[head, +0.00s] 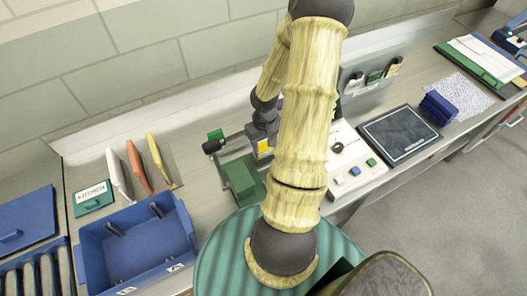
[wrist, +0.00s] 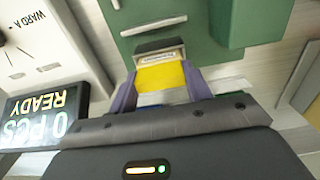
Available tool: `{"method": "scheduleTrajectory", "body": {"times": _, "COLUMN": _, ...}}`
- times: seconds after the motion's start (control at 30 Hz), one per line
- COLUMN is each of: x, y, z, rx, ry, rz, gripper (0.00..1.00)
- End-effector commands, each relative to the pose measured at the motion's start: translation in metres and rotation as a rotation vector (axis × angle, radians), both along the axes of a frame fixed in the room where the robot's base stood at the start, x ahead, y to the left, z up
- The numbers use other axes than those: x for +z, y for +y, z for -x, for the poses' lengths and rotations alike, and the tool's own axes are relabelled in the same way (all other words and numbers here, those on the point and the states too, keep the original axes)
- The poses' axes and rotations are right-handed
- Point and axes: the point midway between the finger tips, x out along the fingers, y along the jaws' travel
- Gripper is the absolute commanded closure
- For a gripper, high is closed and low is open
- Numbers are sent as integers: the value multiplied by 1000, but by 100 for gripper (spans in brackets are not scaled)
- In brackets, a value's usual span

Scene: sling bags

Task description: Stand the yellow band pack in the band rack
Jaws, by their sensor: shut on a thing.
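The yellow band pack (wrist: 163,76) is between the purple fingers of my gripper (wrist: 163,88) in the wrist view, with a pale label strip at its far end. My gripper is shut on it. In the head view the yellow pack (head: 264,147) shows as a small patch beside my arm, and the fingers are mostly hidden.
A green device (head: 240,180) stands close to my gripper; its green body (wrist: 235,20) also fills the top of the wrist view. A blue bin (head: 135,245) and upright coloured panels are at left. A dark tablet (head: 400,135) and a blue block (head: 438,108) lie at right.

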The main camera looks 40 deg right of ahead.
Motion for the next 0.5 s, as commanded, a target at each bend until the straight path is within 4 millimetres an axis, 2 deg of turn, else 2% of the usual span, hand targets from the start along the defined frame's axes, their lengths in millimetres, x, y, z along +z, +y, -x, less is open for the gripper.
{"method": "scheduleTrajectory", "body": {"times": 0.5, "x": 18, "y": 0, "z": 0, "rx": 0, "ry": 0, "rz": 0, "gripper": 77}}
